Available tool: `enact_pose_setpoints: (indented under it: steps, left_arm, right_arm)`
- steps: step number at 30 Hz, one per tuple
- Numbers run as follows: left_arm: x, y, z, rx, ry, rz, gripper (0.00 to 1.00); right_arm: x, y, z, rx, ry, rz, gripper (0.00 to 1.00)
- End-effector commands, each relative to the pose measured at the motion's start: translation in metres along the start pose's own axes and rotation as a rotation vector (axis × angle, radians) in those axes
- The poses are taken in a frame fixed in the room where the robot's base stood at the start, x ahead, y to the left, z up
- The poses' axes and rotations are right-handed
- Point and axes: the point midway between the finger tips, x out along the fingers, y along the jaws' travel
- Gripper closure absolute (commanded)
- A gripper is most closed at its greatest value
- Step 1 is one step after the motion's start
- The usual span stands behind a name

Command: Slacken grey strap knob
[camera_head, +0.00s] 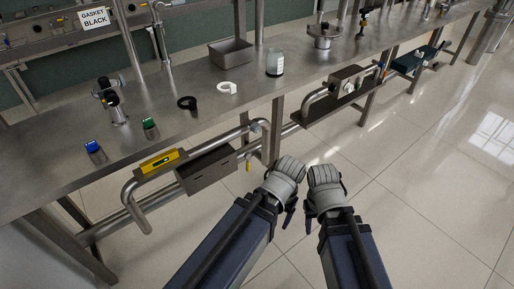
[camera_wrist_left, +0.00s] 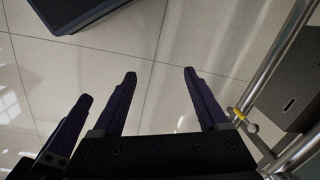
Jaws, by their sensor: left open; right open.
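I cannot tell for certain which part is the grey strap knob. A metal fitting with dark clamp parts (camera_head: 112,103) stands upright on the left of the steel bench. A round metal vessel (camera_head: 325,38) stands further right on the bench. My left gripper (camera_head: 287,217) is open and empty over the floor in front of the bench; its dark fingers also show in the left wrist view (camera_wrist_left: 159,75). My right gripper (camera_head: 307,222) is beside it, also over the floor, with its fingers partly hidden by its wrist. Neither gripper touches the bench.
Pipes and a grey box (camera_head: 207,172) project in front.

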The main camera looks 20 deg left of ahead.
Motion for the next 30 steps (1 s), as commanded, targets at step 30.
enact_pose_setpoints:
  steps: [30]
  left_arm:
    - [0.137,-0.202,-0.141,0.804,-0.173,-0.756,0.24]
  right_arm:
    - [0.195,-0.019,-0.012,0.007,0.002,0.000,0.50]
